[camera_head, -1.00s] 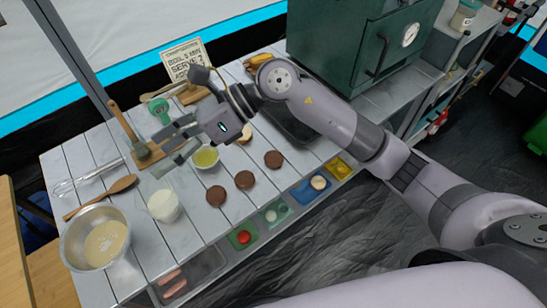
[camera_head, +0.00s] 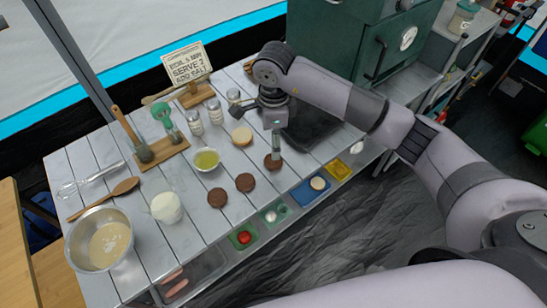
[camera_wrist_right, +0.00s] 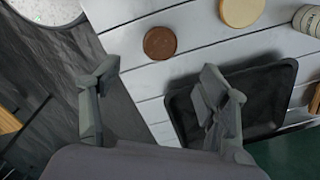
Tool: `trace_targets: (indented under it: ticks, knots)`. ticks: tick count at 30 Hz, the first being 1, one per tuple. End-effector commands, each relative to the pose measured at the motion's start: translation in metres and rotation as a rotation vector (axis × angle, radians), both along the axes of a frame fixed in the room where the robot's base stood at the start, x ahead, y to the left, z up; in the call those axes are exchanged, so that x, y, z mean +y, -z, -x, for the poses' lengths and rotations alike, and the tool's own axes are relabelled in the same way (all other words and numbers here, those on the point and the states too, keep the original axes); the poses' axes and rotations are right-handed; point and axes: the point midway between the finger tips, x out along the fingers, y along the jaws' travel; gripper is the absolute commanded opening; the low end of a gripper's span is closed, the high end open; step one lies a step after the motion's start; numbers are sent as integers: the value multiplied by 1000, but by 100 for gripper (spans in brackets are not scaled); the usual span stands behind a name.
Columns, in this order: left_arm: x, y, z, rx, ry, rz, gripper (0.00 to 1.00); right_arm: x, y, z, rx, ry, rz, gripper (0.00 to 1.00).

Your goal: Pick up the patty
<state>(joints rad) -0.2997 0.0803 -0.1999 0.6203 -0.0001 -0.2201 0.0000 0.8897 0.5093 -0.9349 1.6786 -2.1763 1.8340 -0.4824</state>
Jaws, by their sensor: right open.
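Three dark brown patties lie in a row on the white plank table: a left patty (camera_head: 217,197), a middle patty (camera_head: 245,182) and a right patty (camera_head: 271,164). My right gripper (camera_head: 276,148) points down over the right patty and partly covers it in the head view. In the right wrist view a single brown patty (camera_wrist_right: 160,43) lies beyond the open fingers of my right gripper (camera_wrist_right: 160,82), in line with the gap. The fingers are apart and hold nothing. My left gripper is not in view.
A pale bun (camera_head: 241,136) and a bowl of yellow liquid (camera_head: 206,159) sit left of the gripper. A dark tray (camera_head: 312,128) lies close on its right. Small coloured bins (camera_head: 311,189) line the table's front edge. A green oven (camera_head: 370,40) stands behind.

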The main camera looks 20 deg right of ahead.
Motion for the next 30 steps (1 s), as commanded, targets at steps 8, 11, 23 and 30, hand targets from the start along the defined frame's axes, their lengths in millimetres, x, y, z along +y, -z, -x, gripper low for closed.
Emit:
trace_targets:
  ticks: [8,11,23,30]
  knots:
    - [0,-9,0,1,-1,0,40,1,35,-1,1,0,-2,69]
    - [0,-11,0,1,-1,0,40,0,41,-1,2,0,-1,69]
    - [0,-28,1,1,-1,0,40,-1,88,-3,0,1,-2,69]
    - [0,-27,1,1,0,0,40,-1,90,-3,0,0,-2,68]
